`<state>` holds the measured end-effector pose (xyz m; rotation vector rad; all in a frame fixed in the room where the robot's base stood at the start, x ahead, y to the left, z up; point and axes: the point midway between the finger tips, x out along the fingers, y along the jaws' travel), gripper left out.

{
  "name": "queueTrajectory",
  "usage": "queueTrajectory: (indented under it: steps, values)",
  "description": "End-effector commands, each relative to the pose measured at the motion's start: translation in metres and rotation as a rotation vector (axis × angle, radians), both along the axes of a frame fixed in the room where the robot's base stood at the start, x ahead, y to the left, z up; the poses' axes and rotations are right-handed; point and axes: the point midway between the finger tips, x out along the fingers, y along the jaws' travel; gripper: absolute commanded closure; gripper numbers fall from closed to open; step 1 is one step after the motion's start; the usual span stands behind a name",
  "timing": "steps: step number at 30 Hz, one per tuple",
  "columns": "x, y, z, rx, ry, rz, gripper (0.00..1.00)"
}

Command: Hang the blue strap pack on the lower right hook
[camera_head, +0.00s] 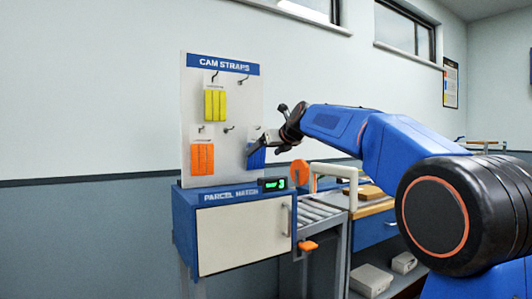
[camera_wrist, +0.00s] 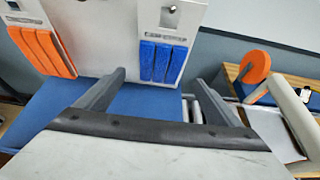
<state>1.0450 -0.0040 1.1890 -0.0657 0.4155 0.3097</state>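The blue strap pack (camera_wrist: 163,62) hangs upright by its white card on the board in the wrist view, with a hook tip showing in the card's hole. In the head view the blue pack (camera_head: 257,158) is at the board's lower right, partly hidden by my gripper (camera_head: 256,147). My gripper (camera_wrist: 160,78) is open in the wrist view, its two dark fingers spread wide with nothing between them. The pack appears beyond the fingertips, apart from both fingers.
A yellow pack (camera_head: 215,105) hangs upper left and an orange pack (camera_head: 202,159) lower left. Hooks at the upper right (camera_head: 243,80) and lower middle (camera_head: 229,128) look bare. The blue-topped parcel cabinet (camera_head: 243,236) stands below, with a roller conveyor (camera_head: 316,212) at its right.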

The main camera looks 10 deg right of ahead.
Motion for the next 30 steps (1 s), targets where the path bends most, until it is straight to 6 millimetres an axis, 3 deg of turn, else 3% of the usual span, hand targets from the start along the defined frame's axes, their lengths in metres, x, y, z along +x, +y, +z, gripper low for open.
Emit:
queueTrajectory:
  steps: [7, 11, 30]
  values:
    - [-0.003, -0.001, 0.002, 0.000, 0.000, 0.000, 0.12]
    - [-0.016, -0.005, 0.009, -0.001, -0.002, -0.001, 0.12]
    - [-0.123, -0.041, 0.058, 0.000, -0.002, -0.002, 0.12]
